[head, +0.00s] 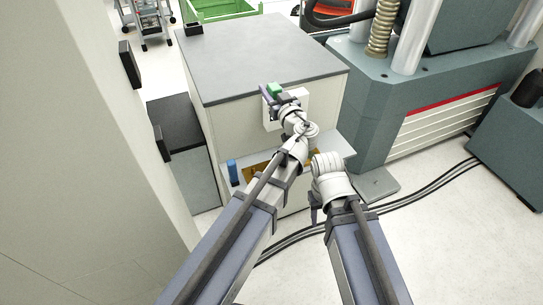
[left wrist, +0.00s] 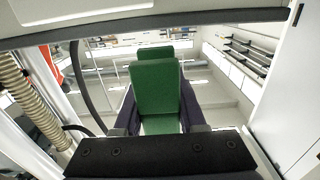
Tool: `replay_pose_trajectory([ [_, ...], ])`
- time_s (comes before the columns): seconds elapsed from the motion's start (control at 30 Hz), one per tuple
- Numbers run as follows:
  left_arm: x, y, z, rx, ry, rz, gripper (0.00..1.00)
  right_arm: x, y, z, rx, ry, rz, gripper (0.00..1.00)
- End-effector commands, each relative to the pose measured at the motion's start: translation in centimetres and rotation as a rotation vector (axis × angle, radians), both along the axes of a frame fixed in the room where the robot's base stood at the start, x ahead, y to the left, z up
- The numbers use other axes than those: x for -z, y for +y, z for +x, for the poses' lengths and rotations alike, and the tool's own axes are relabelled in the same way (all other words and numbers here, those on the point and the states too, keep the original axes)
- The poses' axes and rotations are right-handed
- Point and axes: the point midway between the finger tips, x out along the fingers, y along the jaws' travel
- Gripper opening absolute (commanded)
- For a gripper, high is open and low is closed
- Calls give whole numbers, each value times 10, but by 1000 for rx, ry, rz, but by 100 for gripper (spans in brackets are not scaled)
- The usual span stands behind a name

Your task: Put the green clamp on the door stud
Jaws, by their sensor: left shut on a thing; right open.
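The green clamp (head: 274,89) is held between the fingers of my left gripper (head: 271,95), in front of the grey-topped cabinet's upper front. In the left wrist view, the green clamp (left wrist: 157,88) fills the space between the two dark fingers of the left gripper (left wrist: 158,112). My right gripper (head: 315,208) is open and low in front of the cabinet, mostly hidden by its own wrist. I cannot pick out the door stud for certain. Dark blocks (head: 130,64) stick out from the edge of the big pale panel on the left.
The grey-topped cabinet (head: 262,55) stands ahead, with a white plate (head: 301,103) on its front behind my left wrist. A blue cylinder (head: 233,172) stands by its low shelf (head: 336,150). A large machine (head: 405,100) stands right. Cables (head: 430,182) cross the floor.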

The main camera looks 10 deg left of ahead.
Motion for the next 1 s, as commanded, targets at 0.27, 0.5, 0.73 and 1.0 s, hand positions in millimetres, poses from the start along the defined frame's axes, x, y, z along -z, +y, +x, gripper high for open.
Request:
replay_pose_trajectory([
  [0.27,9,-1,0,2,0,0,0,9,0,0,0,0,0,50],
  [0.5,45,-1,0,1,0,0,0,45,0,0,0,0,0,50],
  [0.73,86,-1,0,1,0,0,0,87,0,0,-1,0,0,50],
  [1.0,134,-1,0,1,0,0,0,135,0,0,-1,0,0,50],
])
